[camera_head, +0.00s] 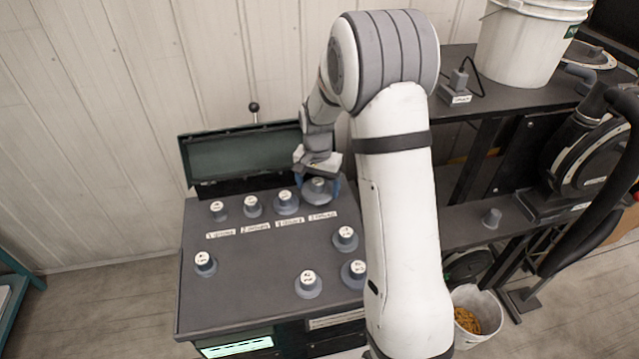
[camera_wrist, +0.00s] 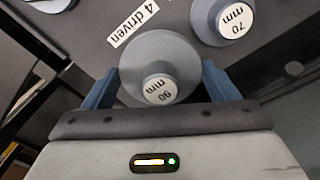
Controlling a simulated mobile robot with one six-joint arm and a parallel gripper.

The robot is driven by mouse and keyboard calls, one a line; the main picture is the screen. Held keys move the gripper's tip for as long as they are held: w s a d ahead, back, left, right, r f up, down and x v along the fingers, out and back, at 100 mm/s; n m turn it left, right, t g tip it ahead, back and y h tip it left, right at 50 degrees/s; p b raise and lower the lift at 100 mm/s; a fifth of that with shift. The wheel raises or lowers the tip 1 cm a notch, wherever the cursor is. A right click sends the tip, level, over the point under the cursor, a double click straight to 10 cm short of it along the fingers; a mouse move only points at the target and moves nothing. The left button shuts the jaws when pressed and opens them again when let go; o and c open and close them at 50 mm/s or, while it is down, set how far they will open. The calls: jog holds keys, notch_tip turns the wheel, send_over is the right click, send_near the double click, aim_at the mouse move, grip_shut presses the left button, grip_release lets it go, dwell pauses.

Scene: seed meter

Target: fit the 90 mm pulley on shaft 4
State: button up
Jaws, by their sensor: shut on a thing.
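The 90 mm pulley is a grey stepped disc with a white label; it shows in the wrist view (camera_wrist: 150,72) and in the head view (camera_head: 319,197). My gripper (camera_head: 318,183) is shut on it, with one blue finger on each side of its rim. In the wrist view my gripper (camera_wrist: 160,88) has the "90 mm" label facing the camera. The pulley is at the "4 driven" label (camera_wrist: 133,22), behind the matching label (camera_head: 322,215) in the head view. Shaft 4 is hidden beneath the pulley. I cannot tell whether the pulley is fully down.
A 70 mm pulley (camera_wrist: 210,25) stands close beside the held one, with more pulleys (camera_head: 252,207) along the back row. Several loose pulleys (camera_head: 308,286) stand on the grey top (camera_head: 250,275). An open lid (camera_head: 245,158) rises behind the row.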

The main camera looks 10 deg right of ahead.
jog(key=shift+f+b, duration=1.1)
jog(key=shift+f, duration=0.35)
dwell(0.5)
jog(key=o, duration=1)
jog(key=shift+o, duration=0.2)
jog(key=shift+r+b, duration=0.3)
jog(key=shift+r, duration=3.6)
